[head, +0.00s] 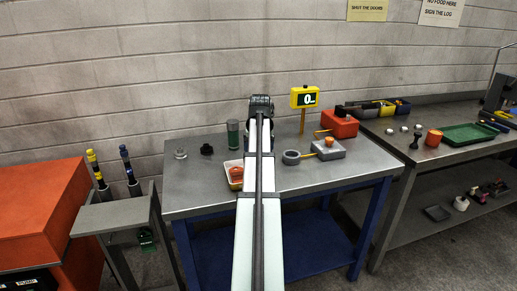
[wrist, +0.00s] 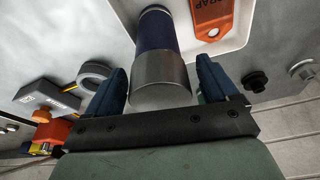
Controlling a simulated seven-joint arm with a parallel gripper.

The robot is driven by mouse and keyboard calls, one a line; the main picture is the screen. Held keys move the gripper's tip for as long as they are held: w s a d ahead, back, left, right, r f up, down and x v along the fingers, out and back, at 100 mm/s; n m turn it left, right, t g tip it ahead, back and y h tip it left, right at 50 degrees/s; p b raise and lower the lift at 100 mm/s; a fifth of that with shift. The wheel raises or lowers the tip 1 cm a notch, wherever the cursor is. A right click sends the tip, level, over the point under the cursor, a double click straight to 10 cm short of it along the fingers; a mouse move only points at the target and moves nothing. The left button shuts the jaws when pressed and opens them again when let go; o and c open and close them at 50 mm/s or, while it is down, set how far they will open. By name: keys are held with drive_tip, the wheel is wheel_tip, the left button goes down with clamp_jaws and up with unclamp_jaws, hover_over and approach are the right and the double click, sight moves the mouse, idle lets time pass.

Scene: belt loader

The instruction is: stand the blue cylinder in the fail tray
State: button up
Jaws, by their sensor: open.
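The blue cylinder (wrist: 155,32), with a grey metallic end part, is between the fingers of my gripper (wrist: 161,66) in the wrist view. The gripper is open, with a visible gap on each side of the cylinder. The cylinder's far blue end lies over the inside of a pale tray (wrist: 239,40), and it looks upright there; its exact contact with the floor is hard to tell. An orange tag reading SCRAP (wrist: 212,15) lies in this tray. In the head view the tray (head: 228,184) is left of my arm, which hides the cylinder and gripper.
A tape roll (head: 291,157) and a grey device (head: 328,150) stand right of the arm. A green cylinder (head: 233,134), a black knob-like part (head: 206,150) and a clear piece (head: 180,153) stand behind and left of the tray. The table's front left is clear.

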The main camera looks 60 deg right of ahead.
drive_tip(key=shift+r, duration=0.15)
drive_tip(key=v, duration=1.2)
